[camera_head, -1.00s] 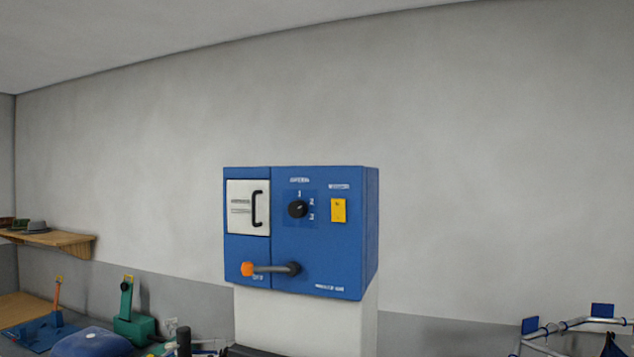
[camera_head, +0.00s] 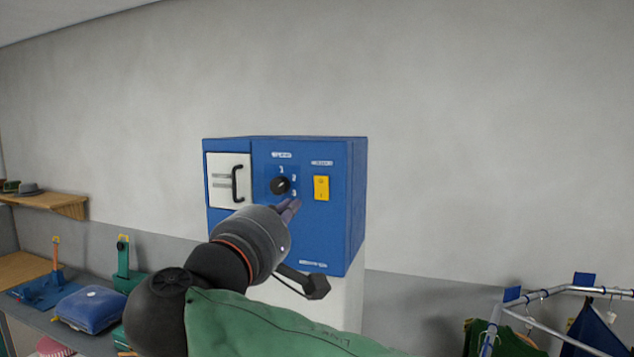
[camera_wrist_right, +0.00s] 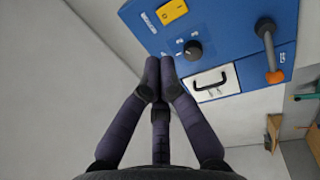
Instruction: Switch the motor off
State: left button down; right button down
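The blue control box (camera_head: 345,230) carries a yellow rocker switch (camera_head: 321,188) at the upper right of its front. The switch also shows at the top of the wrist view (camera_wrist_right: 172,11). My right gripper (camera_head: 291,210) is in front of the box, below and left of the switch. In the wrist view its dark fingers (camera_wrist_right: 159,75) are together at the tips, with nothing between them. I cannot tell if they touch the box; they look apart from the switch. My left gripper is not in view.
A black dial (camera_head: 280,186) sits left of the switch, and a white panel with a black handle (camera_head: 237,184) is farther left. A lever with an orange end (camera_wrist_right: 274,76) shows in the wrist view; my arm hides it from the head. A clothes rail (camera_head: 540,325) stands right.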

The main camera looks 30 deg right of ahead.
aim_at(323, 178)
jog(key=p+x, duration=0.4)
jog(key=x, duration=0.9)
jog(key=shift+w+d+r, duration=0.15)
jog(key=shift+w+d, duration=0.1)
jog(key=shift+d, duration=0.05)
jog(key=shift+w, duration=0.1)
jog(key=shift+w+d, duration=0.1)
jog(key=shift+d, duration=0.1)
